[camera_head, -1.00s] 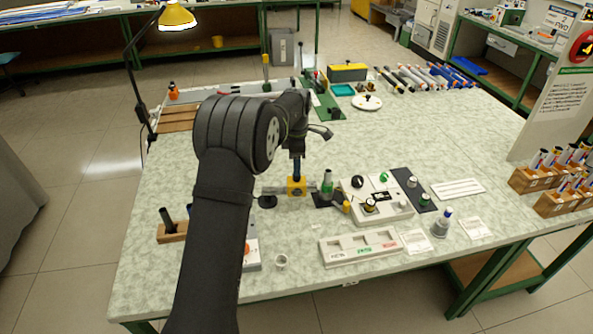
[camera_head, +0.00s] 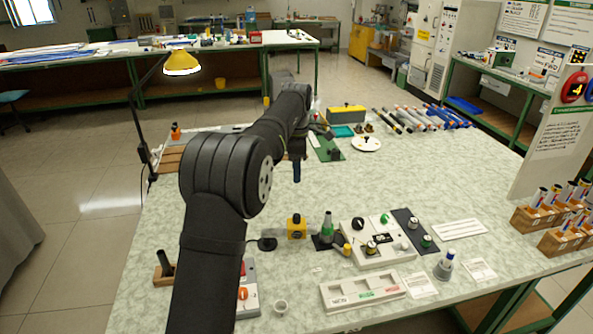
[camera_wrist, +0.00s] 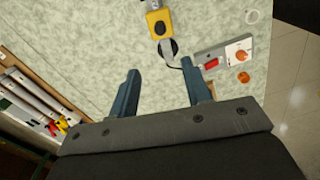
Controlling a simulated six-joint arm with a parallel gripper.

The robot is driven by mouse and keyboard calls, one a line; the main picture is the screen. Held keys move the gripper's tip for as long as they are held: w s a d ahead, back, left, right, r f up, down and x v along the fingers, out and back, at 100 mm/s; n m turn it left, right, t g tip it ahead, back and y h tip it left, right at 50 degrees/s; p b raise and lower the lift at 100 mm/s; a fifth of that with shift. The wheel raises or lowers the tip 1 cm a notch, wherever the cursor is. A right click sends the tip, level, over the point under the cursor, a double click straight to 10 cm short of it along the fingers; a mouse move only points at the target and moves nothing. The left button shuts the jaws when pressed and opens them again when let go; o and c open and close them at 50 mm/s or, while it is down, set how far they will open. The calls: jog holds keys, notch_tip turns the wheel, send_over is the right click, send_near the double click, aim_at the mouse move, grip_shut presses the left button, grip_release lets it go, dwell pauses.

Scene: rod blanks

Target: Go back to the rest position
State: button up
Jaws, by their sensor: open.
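My gripper (camera_head: 297,172) hangs over the bench, pointing down, behind the yellow block in the head view. In the wrist view its two blue fingers (camera_wrist: 163,84) are spread apart, with nothing between them. The yellow block (camera_head: 297,229) with a dark round top part stands on the bench, apart from the fingers. It also shows at the top of the wrist view (camera_wrist: 159,22). My dark arm covers part of the bench's left side.
The lamp (camera_head: 181,64) stands at the bench's left edge. Several rods (camera_head: 420,118) lie at the back. The middle right of the bench (camera_head: 420,175) is clear.

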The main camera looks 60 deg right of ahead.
aim_at(296, 217)
notch_tip(296, 217, down, 18)
jog(key=shift+r, duration=0.25)
dwell(0.4)
notch_tip(296, 217, up, 18)
notch_tip(296, 217, down, 18)
jog(key=shift+s+f, duration=0.1)
jog(key=shift+s+a+m, duration=0.2)
jog(key=shift+a+m, duration=0.25)
jog(key=shift+m, duration=0.25)
dwell(0.3)
